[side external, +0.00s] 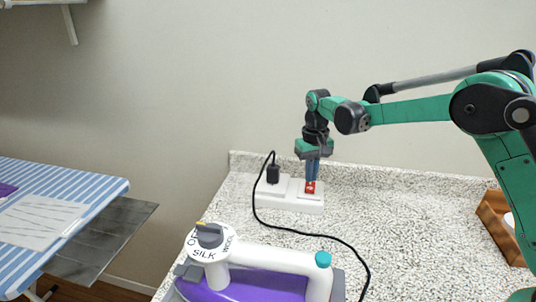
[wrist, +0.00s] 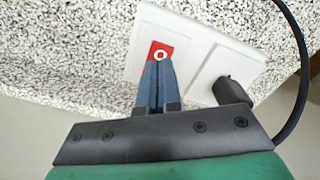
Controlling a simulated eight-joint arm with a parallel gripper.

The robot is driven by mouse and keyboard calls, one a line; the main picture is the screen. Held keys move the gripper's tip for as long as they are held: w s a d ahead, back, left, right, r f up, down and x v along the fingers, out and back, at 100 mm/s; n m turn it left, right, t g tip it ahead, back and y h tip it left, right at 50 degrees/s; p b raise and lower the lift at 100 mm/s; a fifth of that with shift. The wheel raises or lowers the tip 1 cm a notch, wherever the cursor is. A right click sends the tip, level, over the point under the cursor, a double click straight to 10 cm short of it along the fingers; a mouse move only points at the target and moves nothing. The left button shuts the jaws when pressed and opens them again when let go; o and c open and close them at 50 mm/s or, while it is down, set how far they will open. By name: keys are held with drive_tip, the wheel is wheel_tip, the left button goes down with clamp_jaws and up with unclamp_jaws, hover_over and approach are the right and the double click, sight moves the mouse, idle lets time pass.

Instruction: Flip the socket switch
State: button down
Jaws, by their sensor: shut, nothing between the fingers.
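The socket (side external: 288,199) is a white block lying on the speckled counter, with a black plug (side external: 273,175) in its left part. Its red switch (side external: 310,188) is on the right part. In the wrist view the red switch (wrist: 159,51) shows a white ring mark, and the black plug (wrist: 230,91) is to its right. My gripper (side external: 312,180) is shut and empty, pointing down at the switch. In the wrist view its blue fingertips (wrist: 158,62) overlap the lower edge of the switch. I cannot tell whether they touch it.
A black cord (side external: 300,231) runs from the plug across the counter (side external: 400,215). A purple and white iron (side external: 262,270) stands in front. A wooden box (side external: 497,222) is at the right. A striped ironing board (side external: 60,205) is at the left. The counter's middle right is clear.

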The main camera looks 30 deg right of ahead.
sight(310, 188)
drive_tip(key=shift+f, duration=1.1)
idle(0.4)
drive_tip(key=shift+r, duration=3.5)
drive_tip(key=shift+s+r, duration=0.15)
drive_tip(key=shift+r, duration=0.05)
drive_tip(key=s+a+r+n+t, duration=0.1)
drive_tip(key=s+a+r+t, duration=0.2)
drive_tip(key=s+r, duration=0.35)
drive_tip(key=s+a+f+n+t, duration=0.2)
drive_tip(key=s+f+t, duration=0.2)
drive_tip(key=s, duration=0.6)
drive_tip(key=shift+f, duration=0.3)
